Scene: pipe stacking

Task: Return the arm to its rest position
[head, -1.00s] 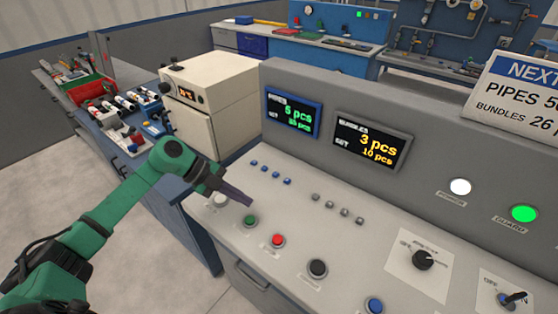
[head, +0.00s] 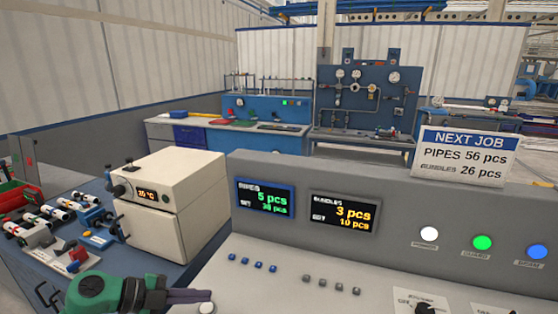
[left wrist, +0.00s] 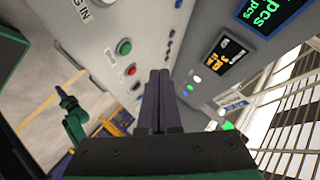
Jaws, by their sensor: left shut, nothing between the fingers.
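My left gripper (head: 208,294) is at the bottom of the head view, its dark fingers together and empty. Its fingertips appear just above a pale button (head: 205,308) at the left end of the control panel (head: 235,250); whether they touch it I cannot tell. In the left wrist view the closed fingers (left wrist: 160,75) point toward the panel, with a green button (left wrist: 124,47) and a red button (left wrist: 131,71) to their left. A green arm, apparently my right, shows small at left, its dark end (left wrist: 65,94) too small to read.
A beige box (head: 170,200) stands on the blue bench at left, near tools and clamps (head: 75,228). The panel's upright face carries a pipes display (head: 265,197), a bundles display (head: 343,212) and lamps. A NEXT JOB sign (head: 463,156) stands on top.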

